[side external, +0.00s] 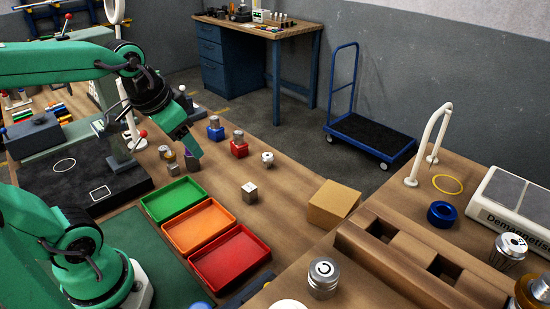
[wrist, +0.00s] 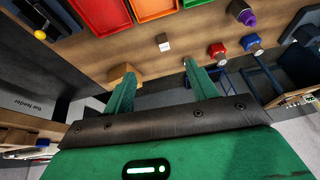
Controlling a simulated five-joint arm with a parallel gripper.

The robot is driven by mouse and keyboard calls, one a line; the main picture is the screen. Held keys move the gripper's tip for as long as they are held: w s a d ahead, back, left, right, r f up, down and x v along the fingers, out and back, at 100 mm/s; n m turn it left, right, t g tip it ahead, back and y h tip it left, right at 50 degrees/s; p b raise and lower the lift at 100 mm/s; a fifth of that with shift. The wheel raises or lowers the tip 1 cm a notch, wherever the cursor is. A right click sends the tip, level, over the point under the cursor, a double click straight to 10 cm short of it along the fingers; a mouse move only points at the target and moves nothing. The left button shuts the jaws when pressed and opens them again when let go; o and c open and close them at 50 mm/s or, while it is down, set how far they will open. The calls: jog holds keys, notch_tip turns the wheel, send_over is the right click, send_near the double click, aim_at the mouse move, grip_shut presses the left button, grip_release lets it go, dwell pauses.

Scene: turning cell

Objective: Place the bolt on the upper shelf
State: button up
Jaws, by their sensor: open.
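My gripper (side external: 196,153) is over the wooden bench near the far end of the trays, pointing down. In the wrist view its two green fingers (wrist: 159,70) are apart with nothing between them. No bolt can be made out for certain in either view. A small metal piece (side external: 249,191) stands on the bare wood, and it also shows in the wrist view (wrist: 164,43). A second small metal piece (side external: 267,159) lies farther back. No upper shelf can be identified clearly.
Green (side external: 174,198), orange (side external: 199,227) and red (side external: 230,258) trays stand side by side. Blue (side external: 215,133) and red (side external: 239,149) bases with metal tops stand behind. A cardboard box (side external: 333,204) and a brown slotted block (side external: 410,258) are to the right. Bare wood lies between.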

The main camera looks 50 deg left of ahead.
jog(key=w+a+g, duration=0.2)
jog(key=w+a, duration=0.2)
jog(key=a, duration=0.2)
jog(key=m+g, duration=0.3)
send_over(169, 150)
jog(key=shift+h, duration=0.3)
jog(key=f, duration=1.1)
jog(key=shift+w+a+f, duration=0.15)
jog(key=shift+w, duration=0.1)
jog(key=shift+a+f, duration=0.15)
jog(key=shift+a, duration=0.1)
jog(key=shift+s+d+f, duration=0.1)
jog(key=shift+f, duration=1.85)
jog(key=shift+s+d+f, duration=0.1)
jog(key=shift+f, duration=1.85)
